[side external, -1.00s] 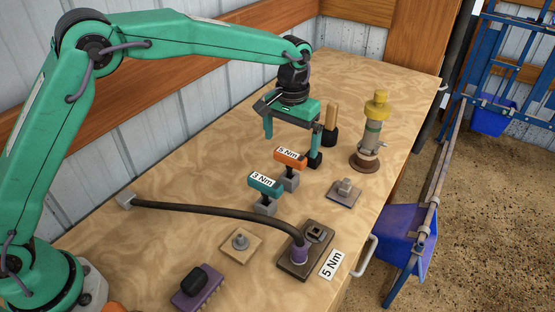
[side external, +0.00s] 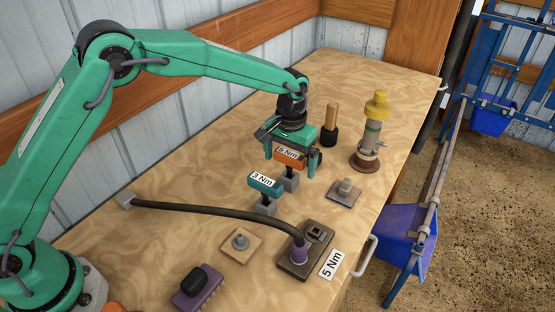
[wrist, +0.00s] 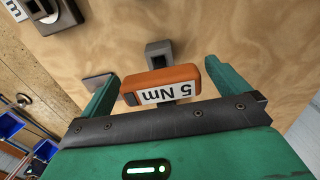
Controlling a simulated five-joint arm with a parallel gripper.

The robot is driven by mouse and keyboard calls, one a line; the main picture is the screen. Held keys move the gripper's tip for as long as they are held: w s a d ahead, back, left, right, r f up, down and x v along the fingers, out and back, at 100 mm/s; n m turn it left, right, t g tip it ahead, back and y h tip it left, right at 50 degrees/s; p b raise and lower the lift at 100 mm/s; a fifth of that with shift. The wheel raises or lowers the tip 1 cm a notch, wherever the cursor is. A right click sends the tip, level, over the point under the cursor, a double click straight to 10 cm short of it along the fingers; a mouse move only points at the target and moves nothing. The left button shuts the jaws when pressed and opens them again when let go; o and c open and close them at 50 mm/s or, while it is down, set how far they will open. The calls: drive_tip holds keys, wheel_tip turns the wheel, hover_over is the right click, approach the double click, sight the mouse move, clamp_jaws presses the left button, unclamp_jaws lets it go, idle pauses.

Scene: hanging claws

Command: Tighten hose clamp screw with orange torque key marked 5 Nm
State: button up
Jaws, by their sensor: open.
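The orange torque key marked 5 Nm (side external: 289,155) stands upright in a grey holder (side external: 289,181) on the bench. My gripper (side external: 293,155) is open, with its two fingers on either side of the key's orange handle.
A black hose (side external: 215,211) runs across the bench. A wooden-handled tool (side external: 331,122) and a yellow-topped fitting (side external: 373,130) stand behind and right of the gripper.

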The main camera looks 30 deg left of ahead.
drive_tip(key=shift+f, duration=0.45)
drive_tip(key=shift+c, duration=0.4)
drive_tip(key=c, duration=1)
